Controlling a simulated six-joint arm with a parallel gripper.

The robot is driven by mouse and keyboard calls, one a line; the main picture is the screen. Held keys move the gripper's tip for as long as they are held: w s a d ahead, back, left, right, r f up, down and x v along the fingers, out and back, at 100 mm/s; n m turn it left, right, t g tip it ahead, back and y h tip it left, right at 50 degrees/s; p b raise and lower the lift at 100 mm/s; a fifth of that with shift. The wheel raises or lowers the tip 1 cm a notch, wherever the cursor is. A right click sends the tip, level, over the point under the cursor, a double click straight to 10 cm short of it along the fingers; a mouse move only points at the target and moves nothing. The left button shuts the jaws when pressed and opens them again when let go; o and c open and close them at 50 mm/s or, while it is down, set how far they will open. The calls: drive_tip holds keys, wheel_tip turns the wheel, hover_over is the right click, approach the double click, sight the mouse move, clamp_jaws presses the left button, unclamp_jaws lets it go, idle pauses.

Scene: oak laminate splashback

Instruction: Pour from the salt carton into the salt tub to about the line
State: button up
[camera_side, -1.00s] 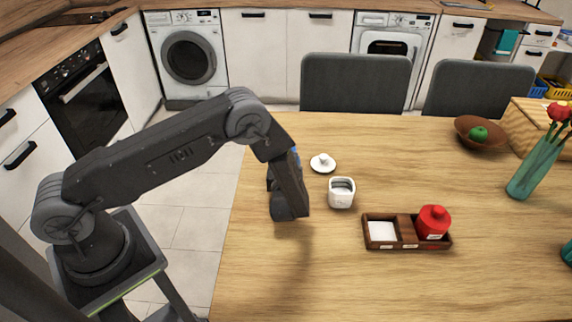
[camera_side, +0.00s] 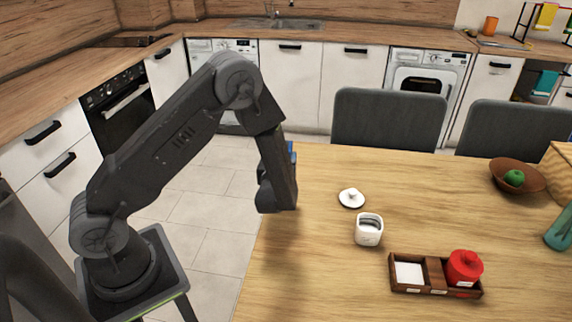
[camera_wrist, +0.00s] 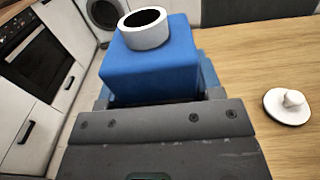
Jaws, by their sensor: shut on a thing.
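The salt carton is a blue box with a white round spout whose dark mouth is open; it fills the top middle of the wrist view (camera_wrist: 150,70). My gripper (camera_side: 280,180) is shut on it, above the table's left edge. In the side view only a sliver of blue carton (camera_side: 291,150) shows behind my gripper. The salt tub (camera_side: 368,235) is a small white open tub to the right of my gripper, apart from it. A dark line shows at its inside; the fill level is hard to tell. Its white knobbed lid (camera_side: 351,199) lies behind it, also in the wrist view (camera_wrist: 288,106).
A wooden tray (camera_side: 436,276) with a white item (camera_side: 409,272) and a red lidded jar (camera_side: 464,268) stands to the front right. A brown bowl (camera_side: 528,178) with a green fruit is at the back right. Grey chairs (camera_side: 388,120) line the far edge.

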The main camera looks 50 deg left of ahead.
drive_tip(key=w+d+f+g+h, duration=0.1)
drive_tip(key=w+d, duration=0.3)
drive_tip(key=d, duration=0.9)
drive_tip(key=w+d+f+g+h, duration=0.1)
drive_tip(key=w+d, duration=0.4)
drive_tip(key=d, duration=0.9)
drive_tip(key=shift+d, duration=0.25)
drive_tip(key=shift+s, duration=0.1)
drive_tip(key=shift+s+d+g+h, duration=0.2)
drive_tip(key=shift+g+h, duration=0.3)
drive_tip(key=shift+h, duration=0.1)
drive_tip(key=shift+s+d+g+h, duration=0.15)
drive_tip(key=shift+g+h, duration=0.35)
drive_tip(key=shift+h, duration=0.1)
drive_tip(key=shift+s+d+g+h, duration=0.3)
drive_tip(key=shift+g+h, duration=0.4)
drive_tip(key=shift+g, duration=0.1)
